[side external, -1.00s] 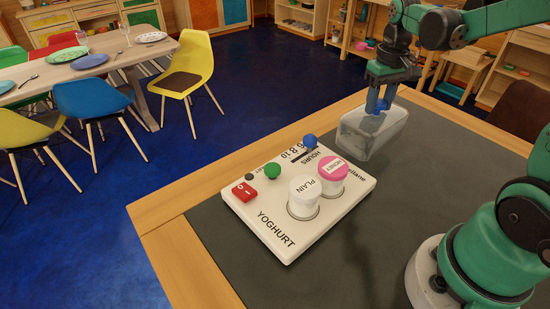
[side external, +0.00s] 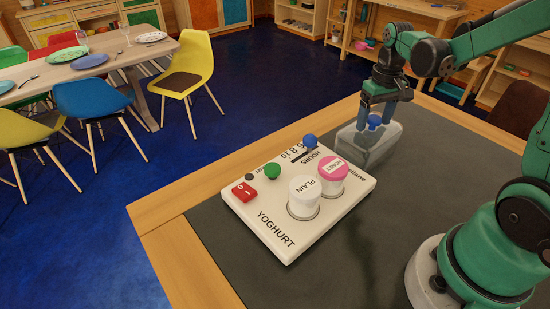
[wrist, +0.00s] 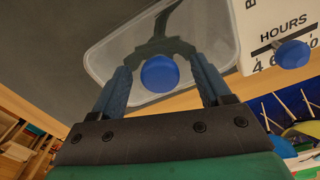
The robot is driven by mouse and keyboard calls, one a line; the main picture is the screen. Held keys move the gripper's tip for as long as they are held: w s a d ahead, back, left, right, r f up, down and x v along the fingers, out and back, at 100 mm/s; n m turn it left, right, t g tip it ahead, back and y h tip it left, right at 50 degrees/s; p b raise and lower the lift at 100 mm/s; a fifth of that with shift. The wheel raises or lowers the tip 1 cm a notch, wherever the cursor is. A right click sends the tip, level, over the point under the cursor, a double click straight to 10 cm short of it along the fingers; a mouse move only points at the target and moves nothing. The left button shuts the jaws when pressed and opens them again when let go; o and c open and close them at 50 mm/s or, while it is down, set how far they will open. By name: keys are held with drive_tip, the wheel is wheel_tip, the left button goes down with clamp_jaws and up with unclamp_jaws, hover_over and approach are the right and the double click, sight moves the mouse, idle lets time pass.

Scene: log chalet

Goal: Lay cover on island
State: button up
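The clear cover (side external: 372,150) with a blue knob (side external: 374,121) sits upright on the island's dark top (side external: 440,190), beside the far right corner of the yoghurt maker (side external: 250,215). In the wrist view the cover (wrist: 110,60) is seen from above, its edge very close to the maker; I cannot tell if they touch. My gripper (side external: 376,118) is directly above the cover, fingers spread to either side of the knob. In the wrist view the knob (wrist: 160,73) shows between my fingers, with gaps on both sides.
The maker carries a white PLAIN jar (side external: 304,190), a pink-lidded HONEY jar (side external: 333,173), a red switch (side external: 244,191), a green knob (side external: 272,170) and a blue slider knob (side external: 310,141). The island's wooden edge (side external: 185,195) runs along the left. The dark top in front is clear.

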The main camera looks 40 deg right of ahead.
drive_tip(key=shift+r, duration=0.1)
wheel_tip(320, 180, up, 12)
drive_tip(key=a+f+n+t, duration=0.1)
drive_tip(key=a+t, duration=0.1)
drive_tip(key=a, duration=0.3)
drive_tip(key=s+a+f+n+t, duration=0.1)
drive_tip(key=a+f+t, duration=0.1)
drive_tip(key=a, duration=0.3)
drive_tip(key=s+a+f+n+t, duration=0.1)
drive_tip(key=a+f+t, duration=0.1)
drive_tip(key=a, duration=0.3)
drive_tip(key=shift+s+f+n+t, duration=0.2)
drive_tip(key=shift+n+t, duration=0.1)
drive_tip(key=shift+t, duration=0.3)
